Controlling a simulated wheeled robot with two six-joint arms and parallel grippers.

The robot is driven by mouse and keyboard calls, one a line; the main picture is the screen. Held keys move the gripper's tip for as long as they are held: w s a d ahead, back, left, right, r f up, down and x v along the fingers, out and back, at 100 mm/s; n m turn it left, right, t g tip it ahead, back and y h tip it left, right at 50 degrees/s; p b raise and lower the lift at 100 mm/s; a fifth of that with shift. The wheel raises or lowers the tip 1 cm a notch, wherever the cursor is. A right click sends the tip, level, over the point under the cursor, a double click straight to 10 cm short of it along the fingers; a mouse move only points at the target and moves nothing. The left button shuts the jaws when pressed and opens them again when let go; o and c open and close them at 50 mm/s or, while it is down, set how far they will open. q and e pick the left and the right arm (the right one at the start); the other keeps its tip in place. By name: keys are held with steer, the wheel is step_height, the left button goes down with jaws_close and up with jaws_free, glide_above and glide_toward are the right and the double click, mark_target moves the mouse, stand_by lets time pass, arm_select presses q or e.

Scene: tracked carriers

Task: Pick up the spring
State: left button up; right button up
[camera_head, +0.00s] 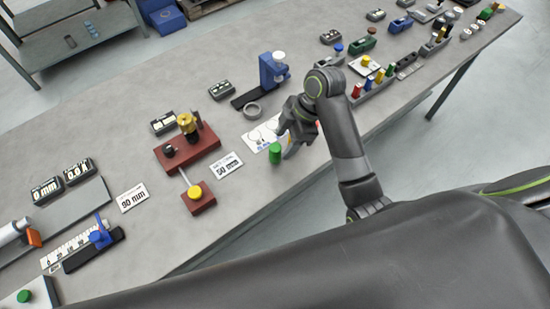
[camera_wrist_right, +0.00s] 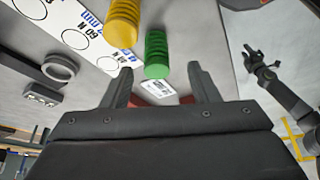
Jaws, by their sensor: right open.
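A green spring (camera_head: 275,153) stands upright on the bench, beside a white card with printed circles (camera_head: 258,136). In the right wrist view the green spring (camera_wrist_right: 157,55) shows just beyond the fingers, between their lines. A yellow spring (camera_wrist_right: 122,22) stands left of it there; in the head view my gripper seems to hide it. My right gripper (camera_head: 297,128) is open and empty above the bench, close to the green spring; its two fingers show in the wrist view (camera_wrist_right: 160,88). Another dark gripper, apparently my left (camera_wrist_right: 262,66), is at the wrist view's right; its jaw state is unclear.
A red-brown fixture with a brass part (camera_head: 190,150) and a 50 mm label (camera_head: 227,166) lie left of the spring. A grey ring (camera_head: 253,110) and a blue stand (camera_head: 273,72) are behind. Bins with coloured pieces (camera_head: 375,80) are at right. The bench's front edge is near.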

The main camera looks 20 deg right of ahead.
mark_target(279, 148)
steer(key=shift+a+f+b, duration=0.1)
steer(key=shift+f+b, duration=0.3)
steer(key=shift+f, duration=0.05)
steer(key=shift+w+a+f+b, duration=0.1)
steer(key=shift+a+f+b, duration=0.05)
steer(key=shift+f+b, duration=0.35)
steer(key=p+x, duration=0.1)
steer(key=x, duration=0.1)
steer(key=shift+w+a+f, duration=0.15)
steer(key=shift+f, duration=0.5)
steer(key=shift+c, duration=0.4)
steer(key=c, duration=1)
steer(key=shift+r, duration=0.1)
